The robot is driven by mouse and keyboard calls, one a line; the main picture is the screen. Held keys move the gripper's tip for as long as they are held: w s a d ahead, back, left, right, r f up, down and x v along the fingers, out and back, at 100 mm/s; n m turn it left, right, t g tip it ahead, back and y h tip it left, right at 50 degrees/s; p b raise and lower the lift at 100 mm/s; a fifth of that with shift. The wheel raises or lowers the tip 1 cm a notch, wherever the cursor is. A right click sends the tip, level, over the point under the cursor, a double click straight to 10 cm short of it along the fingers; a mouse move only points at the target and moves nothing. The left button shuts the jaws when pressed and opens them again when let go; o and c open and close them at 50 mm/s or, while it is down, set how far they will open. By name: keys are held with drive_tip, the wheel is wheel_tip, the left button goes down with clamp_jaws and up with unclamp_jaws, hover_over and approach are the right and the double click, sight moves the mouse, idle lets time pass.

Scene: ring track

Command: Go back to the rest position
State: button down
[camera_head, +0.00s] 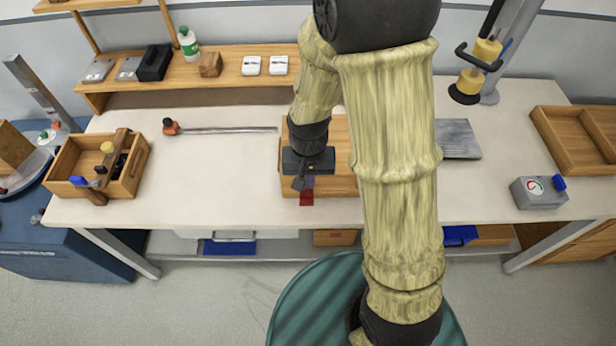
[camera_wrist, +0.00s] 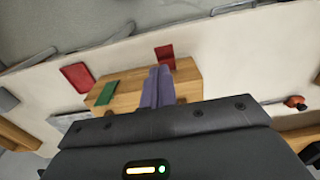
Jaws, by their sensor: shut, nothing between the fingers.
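My gripper (camera_head: 303,183) hangs at the end of my arm over the left part of a wooden block (camera_head: 339,186) in the middle of the bench. In the wrist view its two purple-grey fingers (camera_wrist: 158,86) are together with nothing between them, above the same block (camera_wrist: 130,103). Whether the fingertips touch the block, I cannot tell. A red piece (camera_head: 307,198) lies at the block's near edge, just by the fingers, and shows in the wrist view too (camera_wrist: 165,54). A green piece (camera_wrist: 107,92) lies on the block. My arm hides the block's right part in the head view.
A wooden tool box (camera_head: 62,183) and an orange-ended bar clamp (camera_head: 171,127) are at left. A shelf (camera_head: 222,80) with a bottle stands behind. A grey plate (camera_head: 458,140), grey box (camera_head: 538,193) and wooden tray (camera_head: 543,125) are at right. A red plate (camera_wrist: 77,77) lies beside the block.

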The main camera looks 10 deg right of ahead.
drive_tip(key=shift+s+a+r, duration=0.1)
drive_tip(key=shift+s+r, duration=0.3)
drive_tip(key=shift+s, duration=0.05)
idle(0.3)
drive_tip(key=s+d+r+n+t, duration=0.1)
drive_tip(key=s+d+r+t, duration=0.1)
drive_tip(key=d+r, duration=0.6)
drive_tip(key=shift+s+d+n+t, duration=0.2)
drive_tip(key=shift+s+n+t, duration=0.1)
drive_tip(key=shift+s, duration=0.35)
